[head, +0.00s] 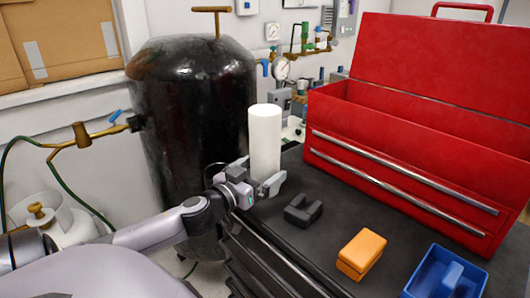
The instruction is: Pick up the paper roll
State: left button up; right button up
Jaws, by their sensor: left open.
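The white paper roll (265,140) stands upright near the back left corner of the dark bench top, in the head view. My left gripper (258,176) is at the lower part of the roll, with its open jaws beside it. One finger shows in front and to the right of the roll's base, and another part shows to its left. I cannot tell whether the fingers touch the roll. The roll's foot is partly hidden by the gripper. My right gripper is not in view.
A dark grey block (303,210), an orange block (361,254) and a blue tray (445,275) lie on the bench top (300,250) in front. An open red toolbox (400,160) stands at the right. A black tank (190,120) stands behind my left arm.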

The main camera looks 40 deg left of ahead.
aim_at(265, 109)
pick_arm(q)
jog(key=shift+w, duration=1.15)
jog(key=c, duration=1.1)
jog(key=shift+a+r, duration=0.1)
jog(key=shift+r, duration=0.1)
notch_tip(265, 109, up, 20)
jog(key=p, duration=0.3)
jog(key=shift+f, duration=0.15)
